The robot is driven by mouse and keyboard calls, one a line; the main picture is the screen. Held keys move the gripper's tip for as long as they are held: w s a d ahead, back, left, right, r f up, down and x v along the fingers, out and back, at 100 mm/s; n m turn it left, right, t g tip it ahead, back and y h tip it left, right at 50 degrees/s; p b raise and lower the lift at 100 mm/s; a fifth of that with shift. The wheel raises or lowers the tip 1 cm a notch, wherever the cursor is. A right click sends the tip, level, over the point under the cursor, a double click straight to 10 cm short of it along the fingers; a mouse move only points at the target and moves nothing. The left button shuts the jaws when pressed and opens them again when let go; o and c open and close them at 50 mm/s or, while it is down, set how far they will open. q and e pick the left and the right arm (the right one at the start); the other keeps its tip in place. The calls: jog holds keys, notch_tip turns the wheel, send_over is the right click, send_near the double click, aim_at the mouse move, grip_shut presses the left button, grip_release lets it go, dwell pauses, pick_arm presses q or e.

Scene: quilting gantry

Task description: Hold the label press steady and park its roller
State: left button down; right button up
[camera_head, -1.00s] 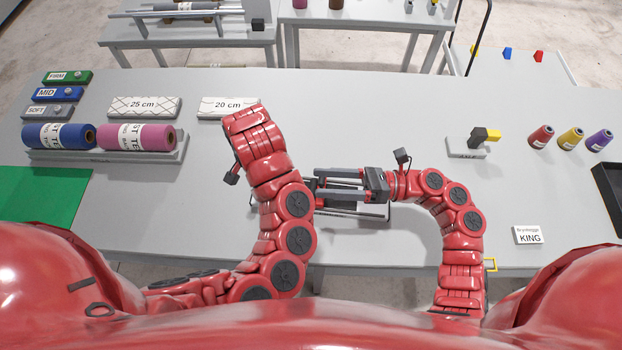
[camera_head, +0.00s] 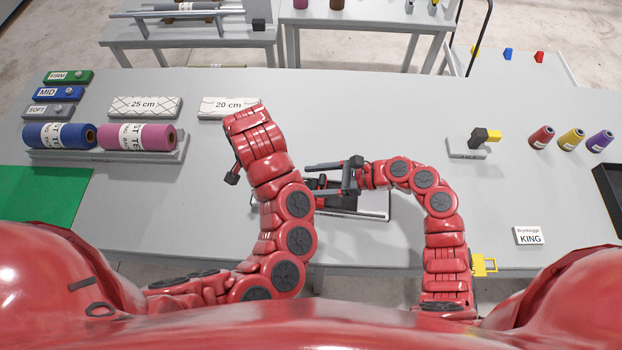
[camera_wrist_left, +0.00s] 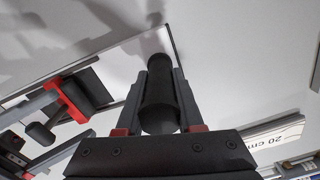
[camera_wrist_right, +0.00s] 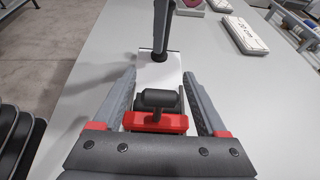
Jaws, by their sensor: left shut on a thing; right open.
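The label press (camera_head: 375,214) lies on the grey table, partly hidden behind my arms in the head view. My left gripper (camera_wrist_left: 160,75) is shut on its dark upright cylinder (camera_wrist_left: 160,100). The same handle shows in the left wrist view (camera_wrist_left: 40,132).
Blue (camera_head: 58,136) and pink (camera_head: 136,137) rolls lie in a rack at left. Thread cones (camera_head: 571,139), a small stand (camera_head: 467,149) and a KING card (camera_head: 529,236) are at right. The table's middle back is clear.

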jog(key=shift+a+f, duration=0.2)
jog(key=shift+a, duration=0.15)
grip_shut()
dwell(1.2)
